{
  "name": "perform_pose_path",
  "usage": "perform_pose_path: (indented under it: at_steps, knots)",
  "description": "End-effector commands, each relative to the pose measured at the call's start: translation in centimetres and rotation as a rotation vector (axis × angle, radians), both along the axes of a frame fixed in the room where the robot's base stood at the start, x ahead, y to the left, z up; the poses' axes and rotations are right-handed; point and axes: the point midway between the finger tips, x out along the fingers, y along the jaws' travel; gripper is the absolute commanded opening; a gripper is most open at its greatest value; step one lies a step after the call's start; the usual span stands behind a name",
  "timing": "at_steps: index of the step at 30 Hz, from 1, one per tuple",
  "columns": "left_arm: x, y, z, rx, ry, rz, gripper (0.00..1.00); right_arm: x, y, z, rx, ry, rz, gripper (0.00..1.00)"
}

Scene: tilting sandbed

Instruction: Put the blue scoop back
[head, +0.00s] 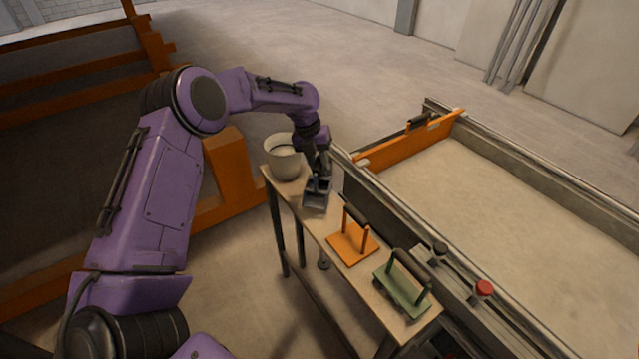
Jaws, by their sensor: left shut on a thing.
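The scoop (315,200) looks dark blue-grey. It is at the far end of a narrow wooden side table (316,229), with its open pan towards me. My left gripper (319,174) points down over that end and is shut on the scoop's handle, which is mostly hidden by the fingers. I cannot tell whether the pan touches the table top. A pale bucket (284,164) stands just left of the gripper on the same table. My right gripper is not in view.
An orange handled plate (352,252) and a green handled plate (404,294) stand nearer on the table. The sandbed (510,215) lies to the right, with an orange board (405,142) across it. A red knob (484,288) and a black knob (440,249) sit on its near edge.

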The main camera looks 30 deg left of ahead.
Motion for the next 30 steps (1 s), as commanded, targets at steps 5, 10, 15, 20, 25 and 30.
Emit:
perform_pose_path:
  at_steps: [5, 10, 15, 20, 25, 30]
  knots:
    - [0.1, -0.1, -2.6, 0.001, 0.002, -0.002, 0.0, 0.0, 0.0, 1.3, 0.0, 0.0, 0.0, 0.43]
    - [0.1, -0.1, -4.8, 0.0, -0.001, -0.001, 0.0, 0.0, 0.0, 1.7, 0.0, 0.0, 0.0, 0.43]
    - [0.0, 0.1, -4.9, 0.0, -0.003, 0.002, 0.0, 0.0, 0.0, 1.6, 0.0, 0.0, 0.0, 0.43]
    - [0.0, 0.1, -5.4, 0.001, -0.002, 0.003, 0.0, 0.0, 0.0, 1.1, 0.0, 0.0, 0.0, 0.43]
    - [-0.1, 0.1, -5.2, 0.001, -0.001, 0.002, 0.55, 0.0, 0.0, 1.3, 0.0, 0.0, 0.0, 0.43]
    - [0.0, 0.1, -5.1, 0.001, -0.001, 0.002, 0.55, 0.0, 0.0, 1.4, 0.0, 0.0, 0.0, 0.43]
